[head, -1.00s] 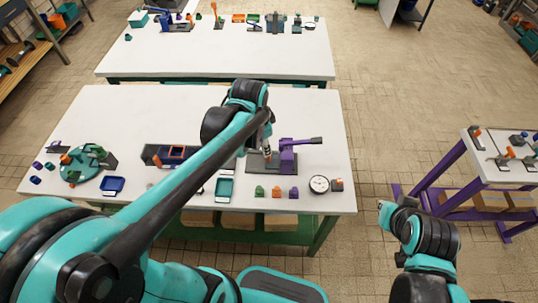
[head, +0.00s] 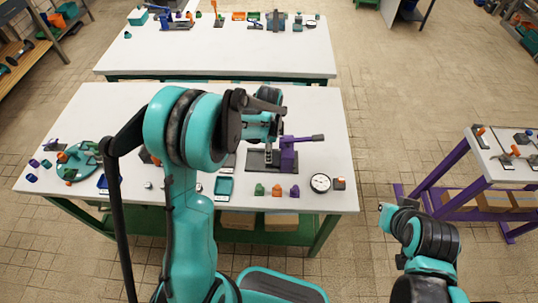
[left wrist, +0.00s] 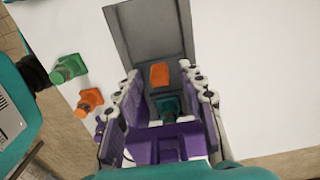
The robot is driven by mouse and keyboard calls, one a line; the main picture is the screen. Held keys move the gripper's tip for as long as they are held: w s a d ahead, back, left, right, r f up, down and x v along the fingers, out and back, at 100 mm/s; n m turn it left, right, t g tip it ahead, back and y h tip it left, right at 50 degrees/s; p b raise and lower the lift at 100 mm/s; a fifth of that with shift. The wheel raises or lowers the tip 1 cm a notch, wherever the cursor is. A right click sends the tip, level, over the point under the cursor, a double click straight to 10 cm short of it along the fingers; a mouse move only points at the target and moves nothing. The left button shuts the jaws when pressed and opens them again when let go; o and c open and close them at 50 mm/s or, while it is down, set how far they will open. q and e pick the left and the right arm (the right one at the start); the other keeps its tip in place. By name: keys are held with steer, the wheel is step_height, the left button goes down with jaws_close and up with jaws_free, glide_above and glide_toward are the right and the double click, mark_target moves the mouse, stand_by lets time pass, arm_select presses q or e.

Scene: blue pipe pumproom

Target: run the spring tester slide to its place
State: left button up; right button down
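The spring tester (head: 289,155) stands at the right part of the near table. It has a dark base, a purple post and a lever pointing right. My left gripper (head: 268,158) points down over the base, just left of the post. I cannot tell which part is the slide. My right gripper (head: 388,212) hangs off the table; its fingers are unclear.
Small green (head: 260,190), orange (head: 277,191) and purple (head: 295,191) blocks stand before the tester, with a round dial (head: 320,183) to their right. A teal tray (head: 224,187) lies to the left. A purple-legged table (head: 510,170) stands at right, across open floor.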

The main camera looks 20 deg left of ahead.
arm_select(q)
steer(key=shift+f, duration=0.6)
steer(key=shift+c, duration=0.3)
jaws_close()
steer(key=a, duration=0.3)
steer(key=s+a, duration=0.1)
steer(key=a, duration=0.2)
steer(key=s+a, duration=0.1)
steer(key=a, duration=0.2)
steer(key=shift+s+a, duration=0.25)
steer(key=shift+o, duration=0.3)
jaws_free()
steer(key=shift+a, duration=0.15)
steer(key=shift+r, duration=0.1)
